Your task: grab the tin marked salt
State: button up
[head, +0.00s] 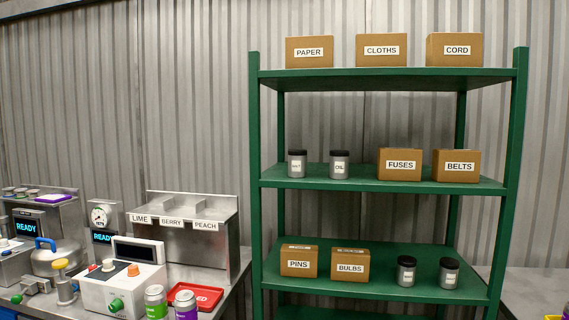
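Several small grey tins with black lids stand upright on the green shelf unit. On the middle shelf, at its left, are one tin (297,168) and a second tin (339,169) beside it. On the lower shelf, at its right, are another tin (406,275) and one more tin (448,277) beside it. Each has a small white label. The second middle-shelf label looks like OIL; the other labels are too small to read surely, so I cannot tell which tin is marked salt. My gripper is not in view.
Boxes marked FUSES (400,173) and BELTS (456,174) stand right of the middle tins. Boxes marked PINS (298,250) and BULBS (350,252) stand left of the lower tins. A bench with machines, cans and a red tray (207,292) is at the left.

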aim_at(297, 158)
jog(key=i, duration=0.9)
